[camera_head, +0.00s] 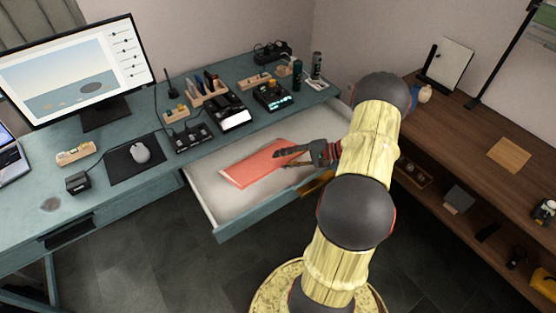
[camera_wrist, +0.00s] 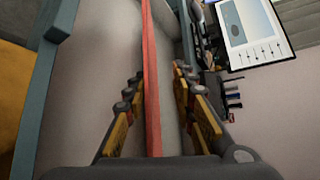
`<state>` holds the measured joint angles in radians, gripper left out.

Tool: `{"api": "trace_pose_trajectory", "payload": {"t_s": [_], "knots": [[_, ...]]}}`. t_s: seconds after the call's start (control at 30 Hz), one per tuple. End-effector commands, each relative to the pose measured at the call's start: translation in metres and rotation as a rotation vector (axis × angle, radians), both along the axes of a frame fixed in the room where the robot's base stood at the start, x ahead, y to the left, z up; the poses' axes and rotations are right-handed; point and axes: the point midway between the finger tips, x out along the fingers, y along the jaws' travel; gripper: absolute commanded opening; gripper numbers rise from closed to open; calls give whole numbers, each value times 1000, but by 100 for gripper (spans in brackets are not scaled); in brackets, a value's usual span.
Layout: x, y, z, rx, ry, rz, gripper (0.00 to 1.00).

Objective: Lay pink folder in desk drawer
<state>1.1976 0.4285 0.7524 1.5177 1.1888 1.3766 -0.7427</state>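The pink folder (camera_head: 258,163) is inside the open desk drawer (camera_head: 243,227) and looks flat on or close to its pale floor. My gripper (camera_head: 288,158) reaches in from the right, at the folder's right end. In the wrist view the folder (camera_wrist: 151,70) shows edge-on as a thin red strip between the two fingers. My gripper (camera_wrist: 158,76) is open there, with a gap between each finger's yellow pads and the folder. The fingers hide part of the folder's right end in the head view.
A brown shelf unit (camera_head: 465,140) stands at the right. The drawer floor left of the folder is bare.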

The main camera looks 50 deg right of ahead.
Motion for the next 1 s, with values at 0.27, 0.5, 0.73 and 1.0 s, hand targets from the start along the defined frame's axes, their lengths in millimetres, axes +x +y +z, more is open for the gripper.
{"api": "trace_pose_trajectory", "payload": {"t_s": [0.27, 0.5, 0.73, 1.0], "knots": [[-44, -34, 19, -1, -1, -4, 26], [-69, -52, 30, -1, -1, -2, 26], [-75, -56, 33, 1, 0, -1, 26], [-75, -56, 33, 0, -1, 0, 26]]}}
